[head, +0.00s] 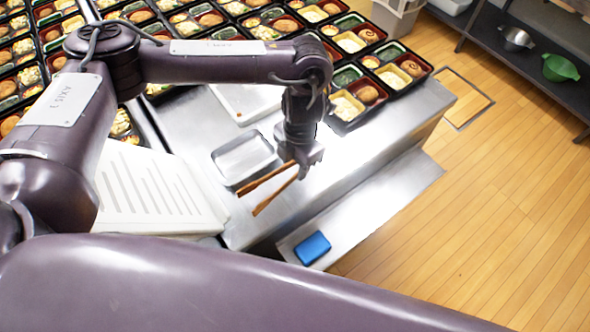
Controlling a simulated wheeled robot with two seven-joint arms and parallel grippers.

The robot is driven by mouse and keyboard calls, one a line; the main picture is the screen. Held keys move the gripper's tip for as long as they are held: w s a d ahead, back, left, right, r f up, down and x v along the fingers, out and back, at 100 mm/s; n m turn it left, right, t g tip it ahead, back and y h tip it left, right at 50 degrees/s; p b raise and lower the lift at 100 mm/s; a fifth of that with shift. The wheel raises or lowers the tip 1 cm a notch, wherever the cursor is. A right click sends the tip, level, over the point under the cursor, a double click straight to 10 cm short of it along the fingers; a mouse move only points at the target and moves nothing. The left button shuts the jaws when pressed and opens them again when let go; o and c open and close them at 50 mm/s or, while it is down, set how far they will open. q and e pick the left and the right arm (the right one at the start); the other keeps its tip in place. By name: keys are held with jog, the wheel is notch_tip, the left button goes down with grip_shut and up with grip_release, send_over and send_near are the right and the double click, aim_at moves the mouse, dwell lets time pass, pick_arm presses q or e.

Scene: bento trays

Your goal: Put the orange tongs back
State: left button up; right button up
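The orange tongs (266,178) hang from my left gripper (303,167), their two arms spread in a V toward the lower left. My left gripper appears shut on the joined end of the tongs; its fingers are small and partly hidden. The tongs are over the front edge of the steel counter, just right of and in front of a small empty metal tray (228,172). My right arm crosses the bottom of the view, and its gripper is out of sight.
Several filled bento trays (345,107) crowd the back of the steel counter (190,118). A blue block (312,248) rests on the lower ledge (375,205). A dark shelf at upper right holds a green bowl (560,68).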

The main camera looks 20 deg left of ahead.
pick_arm(q)
jog(key=shift+f, duration=1.85)
jog(key=o, duration=0.6)
jog(key=shift+f+b, duration=0.1)
jog(key=shift+b, duration=0.2)
jog(key=shift+c, duration=0.2)
notch_tip(320, 180, up, 12)
jog(key=w, duration=0.1)
jog(key=shift+d, duration=0.35)
jog(key=shift+s, duration=0.1)
